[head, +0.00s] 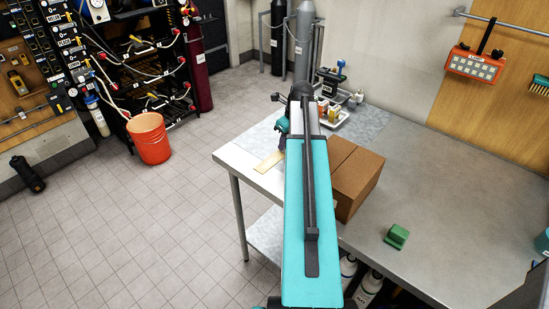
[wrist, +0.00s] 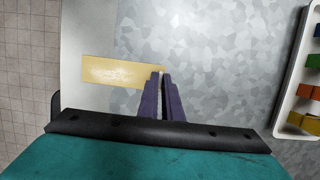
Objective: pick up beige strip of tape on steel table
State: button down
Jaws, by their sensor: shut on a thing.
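The beige strip of tape (wrist: 115,72) shows in the wrist view, running left to right over the edge between a plain pale part of the table and a mottled metal part. In the head view the strip (head: 269,162) lies at the left end of the steel table (head: 440,195). My gripper (wrist: 161,74) is shut on the strip's right end, its purple fingers close together. I cannot tell whether the strip is lifted off the surface. In the head view my arm hides most of the gripper.
A cardboard box (head: 355,180) stands just right of my arm. A white tray (head: 330,118) with small coloured items is behind it; it also shows at the right of the wrist view (wrist: 285,100). A green block (head: 397,236) sits nearer the front. The table's right part is mostly clear.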

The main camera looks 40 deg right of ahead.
jog(key=shift+r, duration=0.15)
notch_tip(320, 180, up, 10)
jog(key=b, duration=0.2)
dwell(0.7)
dwell(0.6)
